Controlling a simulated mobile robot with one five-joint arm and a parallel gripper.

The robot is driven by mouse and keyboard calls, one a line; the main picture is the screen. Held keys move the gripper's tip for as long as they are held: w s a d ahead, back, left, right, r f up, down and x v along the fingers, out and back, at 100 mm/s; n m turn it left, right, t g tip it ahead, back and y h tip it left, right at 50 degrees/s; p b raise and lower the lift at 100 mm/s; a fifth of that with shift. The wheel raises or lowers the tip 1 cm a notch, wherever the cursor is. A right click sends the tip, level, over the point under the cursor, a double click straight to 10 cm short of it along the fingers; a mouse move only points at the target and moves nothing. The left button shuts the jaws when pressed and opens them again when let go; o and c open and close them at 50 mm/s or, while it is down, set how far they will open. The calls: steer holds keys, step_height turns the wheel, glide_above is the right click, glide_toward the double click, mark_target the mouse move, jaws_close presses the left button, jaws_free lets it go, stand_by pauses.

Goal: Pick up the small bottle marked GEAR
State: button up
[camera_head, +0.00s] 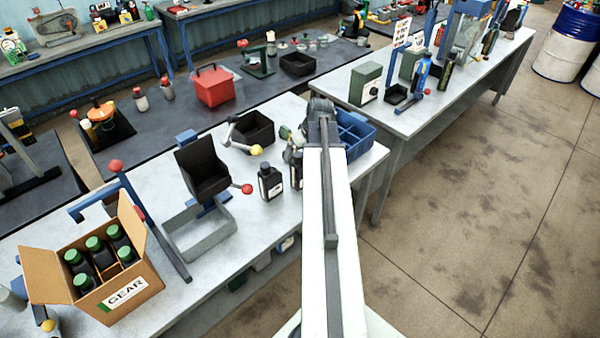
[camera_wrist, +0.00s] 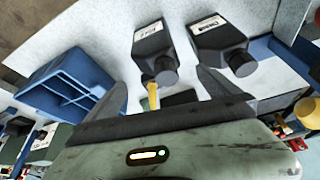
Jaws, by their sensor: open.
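Two dark bottles with black caps and white labels stand on the near bench. In the wrist view, one bottle (camera_wrist: 150,45) is ahead of the jaws and the other (camera_wrist: 222,42) is to its right; I cannot read either label surely. In the head view, one bottle (camera_head: 270,184) is clear, and the second (camera_head: 296,172) is partly hidden beside my arm. My gripper (camera_wrist: 162,88) is open, with its fingers apart and nothing held between them. In the head view it is mostly hidden behind the arm.
A cardboard box (camera_head: 125,291) marked GEAR holds several green-capped bottles at the left. A blue divided crate (camera_head: 357,128) stands by my arm and shows in the wrist view (camera_wrist: 62,75). A black bin (camera_head: 254,130) and a grey tray (camera_head: 200,236) are nearby. Floor at right is clear.

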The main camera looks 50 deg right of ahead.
mark_target(301, 169)
steer(key=shift+b+x, duration=0.5)
steer(key=shift+x, duration=0.45)
steer(key=shift+d+f, duration=0.15)
steer(key=shift+f, duration=0.05)
steer(key=b+x, duration=0.5)
steer(key=shift+f, duration=0.15)
steer(key=shift+s+r, duration=0.1)
steer(key=shift+r, duration=0.15)
steer(key=c, duration=1.5)
steer(key=shift+c, duration=0.2)
steer(key=shift+r, duration=0.1)
